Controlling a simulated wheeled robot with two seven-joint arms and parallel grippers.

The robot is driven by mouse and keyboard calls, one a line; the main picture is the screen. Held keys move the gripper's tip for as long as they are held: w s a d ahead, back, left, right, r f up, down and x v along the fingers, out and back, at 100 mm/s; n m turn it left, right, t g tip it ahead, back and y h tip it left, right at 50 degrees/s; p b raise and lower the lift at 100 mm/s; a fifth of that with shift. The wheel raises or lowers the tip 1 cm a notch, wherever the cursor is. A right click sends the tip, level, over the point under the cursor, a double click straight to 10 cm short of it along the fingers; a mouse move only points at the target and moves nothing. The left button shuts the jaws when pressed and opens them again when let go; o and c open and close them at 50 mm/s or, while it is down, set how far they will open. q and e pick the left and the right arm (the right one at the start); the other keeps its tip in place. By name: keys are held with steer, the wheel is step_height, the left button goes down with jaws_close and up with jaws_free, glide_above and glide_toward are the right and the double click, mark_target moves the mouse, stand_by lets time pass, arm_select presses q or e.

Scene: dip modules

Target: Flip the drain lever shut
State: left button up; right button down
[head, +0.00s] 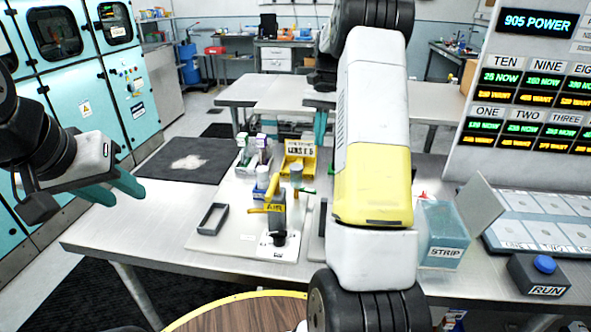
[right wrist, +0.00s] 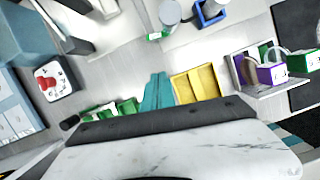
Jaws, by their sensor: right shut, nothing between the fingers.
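No lever labelled as the drain lever can be made out. My left gripper (head: 118,194) looks open and empty, left of the table.
My right arm hides the table's middle. A yellow bin (head: 299,155), bottle rack (head: 252,158), dark tray (head: 212,218), STRIP box (head: 440,235) and RUN button box (head: 541,274) stand around. A red knob (right wrist: 45,82) shows in the wrist view. The table's left front is clear.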

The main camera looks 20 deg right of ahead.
mark_target(307, 192)
steer(key=shift+f, duration=0.1)
steer(key=x, duration=1)
steer(key=shift+s, duration=0.15)
steer(key=shift+s+a+f, duration=0.2)
steer(key=shift+s+a, duration=0.55)
steer(key=shift+s, duration=0.25)
steer(key=shift+s+a+f, duration=0.2)
steer(key=shift+s+a, duration=0.2)
steer(key=shift+s, duration=0.1)
steer(key=shift+s+m, duration=0.3)
steer(key=shift+m, duration=0.4)
steer(key=m, duration=0.1)
steer(key=s+m+t+y, duration=0.1)
steer(key=m, duration=0.1)
steer(key=shift+s, duration=0.3)
steer(key=m, duration=0.2)
steer(key=s+m+t, duration=0.1)
steer(key=m, duration=0.1)
steer(key=s+a+m, duration=0.1)
steer(key=shift+a+m, duration=0.1)
steer(key=shift+m, duration=0.3)
steer(key=shift+w, duration=0.1)
